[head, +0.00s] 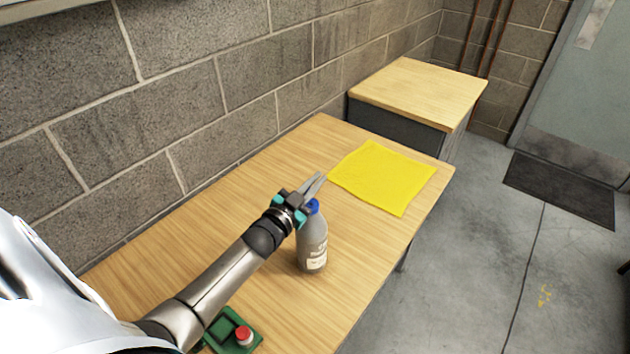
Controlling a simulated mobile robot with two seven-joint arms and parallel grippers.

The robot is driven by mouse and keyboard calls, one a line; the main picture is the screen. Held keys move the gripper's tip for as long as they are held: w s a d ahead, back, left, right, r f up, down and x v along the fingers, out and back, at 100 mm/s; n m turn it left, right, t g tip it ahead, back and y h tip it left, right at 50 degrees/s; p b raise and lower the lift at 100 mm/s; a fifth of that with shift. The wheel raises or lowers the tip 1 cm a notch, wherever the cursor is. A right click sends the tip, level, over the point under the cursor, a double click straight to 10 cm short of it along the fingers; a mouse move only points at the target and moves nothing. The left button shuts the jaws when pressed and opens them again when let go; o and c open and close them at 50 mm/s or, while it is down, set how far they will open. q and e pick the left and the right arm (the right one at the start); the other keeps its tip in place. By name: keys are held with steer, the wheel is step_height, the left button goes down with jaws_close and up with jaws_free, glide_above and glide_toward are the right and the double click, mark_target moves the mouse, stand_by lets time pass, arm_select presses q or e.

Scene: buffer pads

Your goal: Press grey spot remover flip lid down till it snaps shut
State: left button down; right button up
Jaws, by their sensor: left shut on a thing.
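The grey spot remover bottle (312,246) stands upright on the wooden table, with a pale label low on its side. Its blue cap (314,206) shows at the top, partly hidden by my gripper. My left gripper (318,180) is at the top of the bottle, beside and over the cap, with its fingers pointing up and to the right in the picture. The fingers are close together. What lies between them is too small to make out, and I cannot tell the lid's angle. My right gripper is out of view.
A yellow cloth (382,177) lies flat beyond the bottle on the table (262,190). A green pad with a red-topped item (243,335) is near the front edge, by my left arm. A block wall runs along the left. A second cabinet (420,92) stands behind.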

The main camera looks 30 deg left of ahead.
arm_select(q)
steer(key=c, duration=1)
jaws_free()
steer(key=shift+s, duration=0.1)
steer(key=s, duration=1.5)
steer(key=shift+o, duration=0.3)
